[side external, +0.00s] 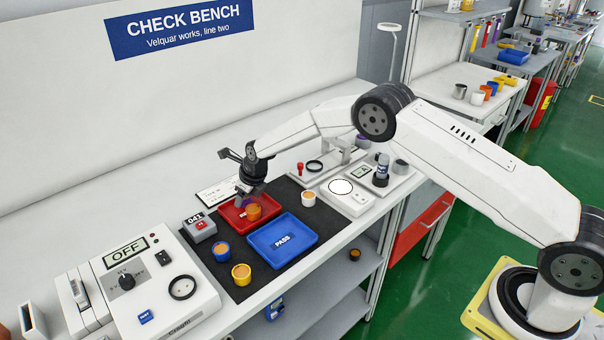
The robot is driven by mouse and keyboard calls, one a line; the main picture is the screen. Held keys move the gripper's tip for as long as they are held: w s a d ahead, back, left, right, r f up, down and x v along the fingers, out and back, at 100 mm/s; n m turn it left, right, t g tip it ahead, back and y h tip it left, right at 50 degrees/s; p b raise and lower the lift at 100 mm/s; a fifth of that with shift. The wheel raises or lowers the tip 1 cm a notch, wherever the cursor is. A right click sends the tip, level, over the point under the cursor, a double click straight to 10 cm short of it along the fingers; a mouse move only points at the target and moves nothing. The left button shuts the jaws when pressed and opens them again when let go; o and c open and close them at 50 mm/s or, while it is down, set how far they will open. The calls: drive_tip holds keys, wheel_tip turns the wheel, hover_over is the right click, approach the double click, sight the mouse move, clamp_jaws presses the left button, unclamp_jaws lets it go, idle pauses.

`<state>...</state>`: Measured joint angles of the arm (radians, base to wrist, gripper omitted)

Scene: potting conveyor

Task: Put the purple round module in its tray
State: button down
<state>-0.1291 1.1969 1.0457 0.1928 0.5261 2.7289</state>
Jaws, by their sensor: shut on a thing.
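My gripper (244,193) is at the end of my arm, pointing down over the back left part of the red tray (231,229). It is shut on a small purple round module (240,201), which is mostly hidden by the fingers. I cannot tell whether the module touches the tray floor. An orange round module (253,212) is in the red tray, just right of the gripper. The blue tray (297,254), marked PASS, lies in front and to the right of the red one and is empty.
On the dark mat are a blue module (221,252), a yellow module (241,275) and a white module (308,199). A small counter box (199,228) stands left of the red tray. A tester reading OFF (157,285) fills the front left; scales (347,195) stand right.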

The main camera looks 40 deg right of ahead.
drive_tip(key=shift+f, duration=0.3)
drive_tip(key=shift+f, duration=0.15)
drive_tip(key=shift+c, duration=2)
unclamp_jaws()
drive_tip(key=shift+v, duration=0.8)
drive_tip(key=v, duration=1)
drive_tip(key=shift+s+r, duration=0.15)
drive_tip(key=shift+r, duration=0.15)
